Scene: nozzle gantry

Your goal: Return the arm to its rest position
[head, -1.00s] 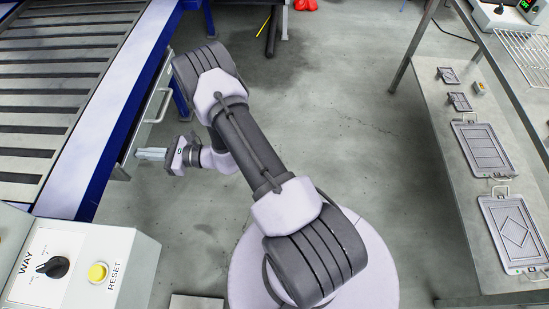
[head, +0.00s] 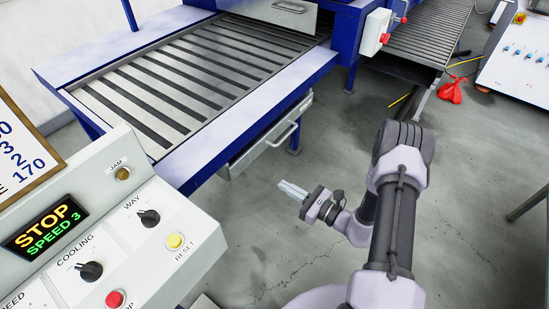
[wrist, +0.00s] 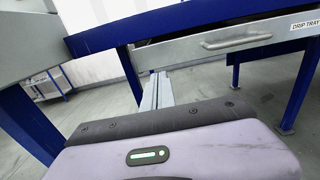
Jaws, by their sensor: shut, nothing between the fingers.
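My gripper (head: 292,189) is shut and empty in the head view, held out to the left of my arm over bare floor. It is apart from the drip tray drawer (head: 262,143), which is below the blue-framed conveyor and to the upper left of the gripper. In the wrist view, the closed fingers (wrist: 157,92) point ahead toward the drawer front (wrist: 230,36), which has a bar handle and a "DRIP TRAY" label. The arm is bent, with its upper links at the right of the head view.
A control panel (head: 150,246) with knobs, a yellow RESET button and a "STOP SPEED 3" display stands at the lower left. The slatted conveyor bed (head: 190,80) has a blue frame. A red item (head: 451,90) lies on the floor. Open floor lies around the gripper.

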